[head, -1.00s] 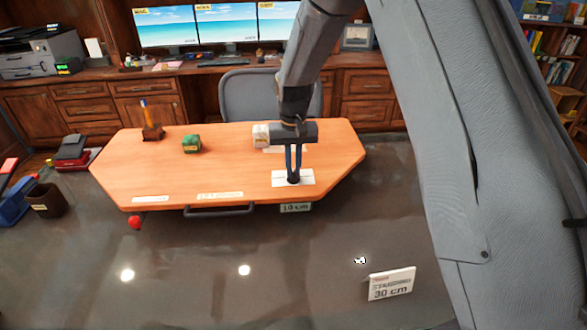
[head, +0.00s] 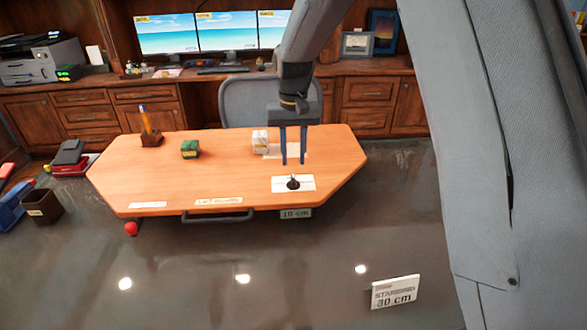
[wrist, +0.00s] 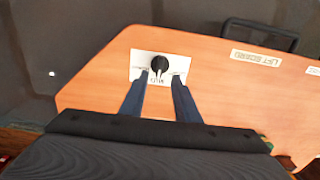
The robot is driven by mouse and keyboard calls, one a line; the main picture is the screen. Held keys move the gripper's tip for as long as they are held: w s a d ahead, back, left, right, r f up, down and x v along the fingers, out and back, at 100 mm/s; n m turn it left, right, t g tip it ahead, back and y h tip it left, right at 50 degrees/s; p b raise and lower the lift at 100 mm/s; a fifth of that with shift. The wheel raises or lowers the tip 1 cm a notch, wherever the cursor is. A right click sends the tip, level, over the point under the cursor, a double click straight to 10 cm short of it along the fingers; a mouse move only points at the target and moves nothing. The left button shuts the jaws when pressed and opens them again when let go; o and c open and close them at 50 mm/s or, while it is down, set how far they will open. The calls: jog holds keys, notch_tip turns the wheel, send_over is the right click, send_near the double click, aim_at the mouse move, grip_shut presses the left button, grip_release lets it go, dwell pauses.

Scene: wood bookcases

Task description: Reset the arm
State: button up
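My gripper (head: 293,162) is open and empty above the right part of the wooden table, its two fingers pointing down and apart. A black knob (head: 293,182) on a white plate (head: 308,185) lies on the table just below and in front of the fingertips. In the wrist view the knob (wrist: 159,64) and its plate (wrist: 138,57) show beyond the tips of my gripper (wrist: 158,88), with nothing between the fingers.
The tabletop (head: 225,172) also bears a white block (head: 260,141), a green block (head: 190,149) and a pen holder (head: 151,138). A chair (head: 245,97) stands behind it. A 30 cm sign (head: 395,291) stands on the open floor in front.

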jog(key=shift+r, duration=0.65)
jog(key=shift+s+d, duration=0.1)
jog(key=s+d+f, duration=0.1)
jog(key=s+d, duration=0.3)
jog(key=s, duration=0.4)
jog(key=s+d+f, duration=0.1)
jog(key=s+d, duration=0.3)
jog(key=s, duration=0.5)
jog(key=s+d+f+t, duration=0.1)
jog(key=s+d, duration=0.4)
jog(key=s, duration=0.4)
